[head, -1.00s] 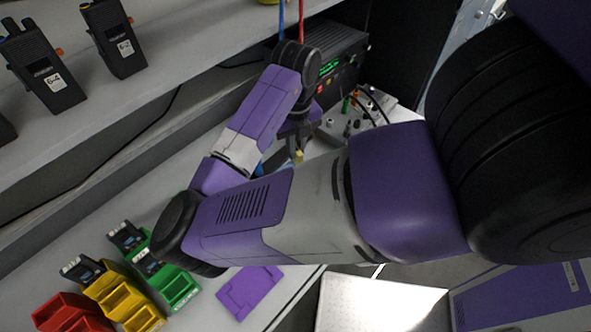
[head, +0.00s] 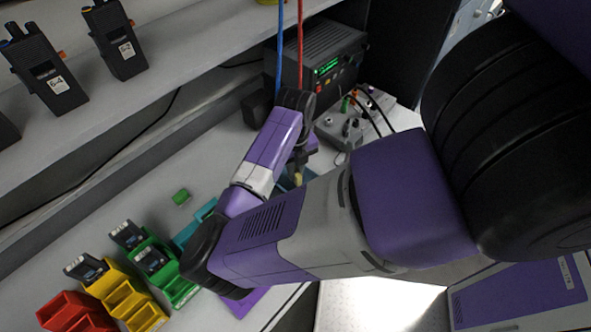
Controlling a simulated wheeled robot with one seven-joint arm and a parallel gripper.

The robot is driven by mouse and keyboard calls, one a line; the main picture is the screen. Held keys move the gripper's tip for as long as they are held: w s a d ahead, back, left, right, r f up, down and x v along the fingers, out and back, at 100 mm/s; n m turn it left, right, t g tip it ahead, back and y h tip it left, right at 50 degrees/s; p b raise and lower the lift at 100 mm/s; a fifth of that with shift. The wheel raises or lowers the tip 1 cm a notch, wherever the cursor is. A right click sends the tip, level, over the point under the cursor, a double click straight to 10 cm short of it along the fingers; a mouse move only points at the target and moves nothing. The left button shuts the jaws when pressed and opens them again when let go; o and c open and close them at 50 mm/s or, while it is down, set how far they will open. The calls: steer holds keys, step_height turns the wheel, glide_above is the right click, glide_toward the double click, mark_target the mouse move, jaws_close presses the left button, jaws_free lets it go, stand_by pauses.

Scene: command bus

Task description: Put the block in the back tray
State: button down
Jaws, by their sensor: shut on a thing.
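My gripper (head: 299,169) points down over the right part of the bench, in front of the black device. It is shut on a small yellowish thing (head: 298,179), which looks like the block; the fingers and my arm hide most of it. Teal tray surfaces (head: 284,184) show just beside and below the gripper, partly covered by my forearm. I cannot tell whether the held thing touches them. Another teal piece (head: 187,235) shows left of my forearm. I cannot make out which tray is the back one.
Red (head: 72,312), yellow (head: 125,299) and green (head: 172,285) bins stand at lower left. A small green piece (head: 181,196) lies on the bench. The black device (head: 325,62) and a grey box with cables (head: 345,128) stand behind the gripper. Radios (head: 115,38) stand on the shelf.

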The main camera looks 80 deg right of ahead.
steer(key=shift+f, duration=0.1)
steer(key=c, duration=1.4)
jaws_free()
